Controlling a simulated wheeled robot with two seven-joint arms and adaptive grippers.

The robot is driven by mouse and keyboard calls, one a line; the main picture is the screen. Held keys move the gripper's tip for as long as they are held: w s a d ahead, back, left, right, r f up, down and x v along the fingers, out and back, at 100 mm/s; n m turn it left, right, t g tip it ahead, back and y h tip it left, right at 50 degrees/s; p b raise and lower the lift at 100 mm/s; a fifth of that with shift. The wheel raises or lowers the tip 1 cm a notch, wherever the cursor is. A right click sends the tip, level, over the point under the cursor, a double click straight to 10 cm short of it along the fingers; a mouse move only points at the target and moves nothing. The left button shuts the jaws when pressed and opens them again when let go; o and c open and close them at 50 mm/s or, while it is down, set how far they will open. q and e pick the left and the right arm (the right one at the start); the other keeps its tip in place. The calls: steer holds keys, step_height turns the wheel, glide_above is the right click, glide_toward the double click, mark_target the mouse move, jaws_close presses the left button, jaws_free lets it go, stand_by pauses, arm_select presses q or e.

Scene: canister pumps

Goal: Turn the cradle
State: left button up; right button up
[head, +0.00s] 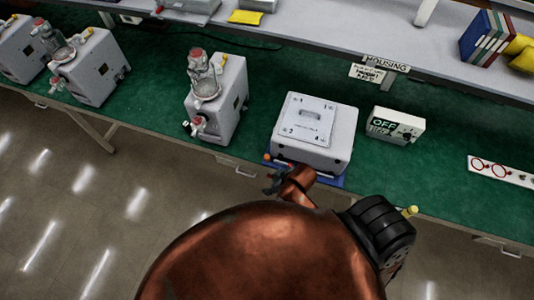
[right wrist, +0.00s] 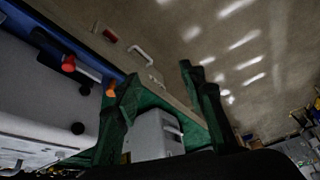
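The cradle is a blue base (head: 333,182) under a white box-shaped housing (head: 314,128) on the green bench. Its front edge shows past my arm, and most of it is hidden under the housing. My right gripper (head: 272,183) is at the front left corner of the cradle. In the right wrist view its two fingers (right wrist: 155,80) are spread with nothing held between them. The cradle's blue edge (right wrist: 75,48) carries a red knob (right wrist: 68,63) and an orange knob (right wrist: 110,88). The orange knob appears beside one fingertip; contact cannot be told. My left gripper is out of view.
A canister pump (head: 216,100) stands left of the housing, with more pumps at the far left. A grey shelf (head: 330,35) runs behind.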

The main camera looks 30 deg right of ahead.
steer(key=w+a+n+g+y, duration=0.1)
steer(key=w+a+n+y, duration=0.35)
steer(key=a, duration=1.05)
steer(key=n+g+h, duration=0.4)
steer(key=h, duration=0.3)
glide_above(267, 156)
steer(key=shift+y, duration=0.25)
steer(key=f, duration=0.5)
steer(key=shift+s+a+f, duration=0.15)
steer(key=shift+a+f, duration=0.05)
steer(key=shift+f, duration=0.05)
steer(key=shift+d+f, duration=0.15)
steer(key=shift+f, duration=0.05)
steer(key=shift+f+p, duration=0.6)
steer(key=shift+f, duration=3)
steer(key=shift+c, duration=0.6)
